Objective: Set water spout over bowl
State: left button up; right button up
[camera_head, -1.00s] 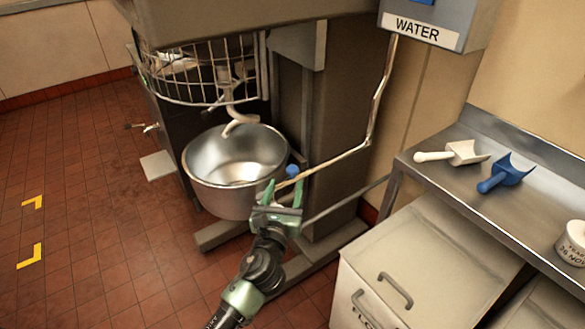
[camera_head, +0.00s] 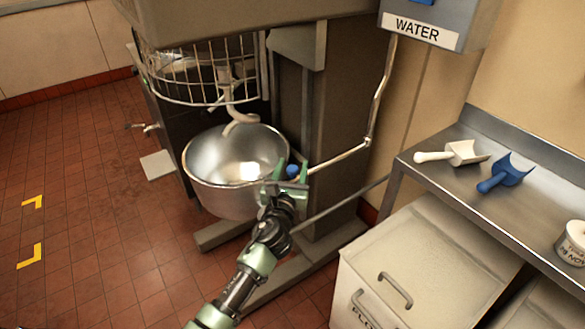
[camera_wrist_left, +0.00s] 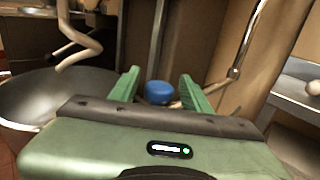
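The water spout (camera_head: 338,158) is a thin metal pipe that comes down from the water box (camera_head: 420,30) and bends left towards the bowl. A blue knob (camera_head: 292,171) sits near its end; the spout's tip is hidden behind my gripper. The steel bowl (camera_head: 235,165) stands under the mixer hook, and it also shows at the left of the left wrist view (camera_wrist_left: 50,100). My left gripper (camera_head: 287,178) is at the bowl's right rim. Its green fingers are apart, one on each side of the blue knob (camera_wrist_left: 158,92), with small gaps visible. My right gripper is out of view.
The mixer's column (camera_head: 335,130) and wire guard (camera_head: 205,75) stand behind and above the bowl. A steel counter (camera_head: 460,195) with a white scoop (camera_head: 455,153) and a blue scoop (camera_head: 503,174) is at the right, above a flour bin (camera_head: 420,255). The floor at left is clear.

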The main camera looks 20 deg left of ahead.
pick_arm(q)
grip_shut()
dwell(1.2)
